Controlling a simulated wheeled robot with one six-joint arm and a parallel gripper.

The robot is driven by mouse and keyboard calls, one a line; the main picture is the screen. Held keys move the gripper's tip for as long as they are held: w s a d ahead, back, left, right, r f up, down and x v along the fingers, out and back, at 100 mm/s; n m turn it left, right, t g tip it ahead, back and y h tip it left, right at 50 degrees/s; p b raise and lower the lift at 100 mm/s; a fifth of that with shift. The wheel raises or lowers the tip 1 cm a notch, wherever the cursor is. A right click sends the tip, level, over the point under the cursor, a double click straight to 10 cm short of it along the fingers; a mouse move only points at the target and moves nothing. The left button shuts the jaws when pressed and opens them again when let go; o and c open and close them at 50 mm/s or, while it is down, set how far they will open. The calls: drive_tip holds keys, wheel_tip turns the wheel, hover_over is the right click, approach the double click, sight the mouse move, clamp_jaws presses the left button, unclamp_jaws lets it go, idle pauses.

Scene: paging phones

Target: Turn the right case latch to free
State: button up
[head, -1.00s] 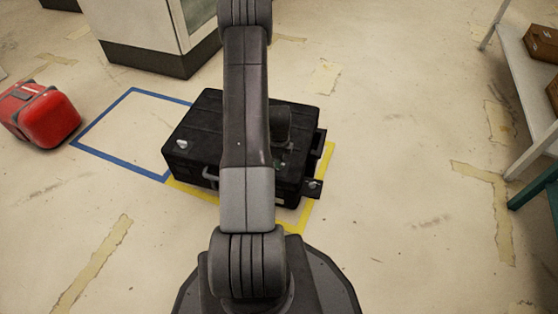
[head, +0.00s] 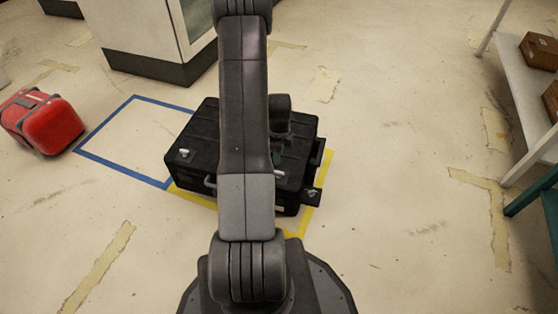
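The black case (head: 205,135) lies on the floor, in the middle of the head view. A small pale latch (head: 184,154) shows on its left. Another small metal latch (head: 313,194) sits on a dark plate at the case's front right corner, clear of my arm. My arm crosses in front of the case and hides its middle. My wrist is over the case's right half, behind the arm. My gripper (head: 278,156) shows only as a small dark and greenish part below the wrist. Its fingers are not clear, and I cannot tell whether it touches the case.
Yellow tape (head: 325,180) borders the case and an empty blue taped square (head: 120,170) lies to its left. A red case (head: 45,122) is at the far left. A cabinet (head: 150,35) stands behind. A shelf (head: 520,90) with brown boxes stands right.

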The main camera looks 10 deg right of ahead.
wheel_tip(320, 180, up, 5)
drive_tip(key=p, duration=0.1)
hover_over(279, 172)
drive_tip(key=shift+f, duration=0.15)
drive_tip(key=shift+f, duration=0.1)
wheel_tip(279, 172, down, 14)
drive_tip(key=b, duration=0.4)
drive_tip(key=shift+r+b, duration=0.2)
drive_tip(key=shift+b, duration=0.1)
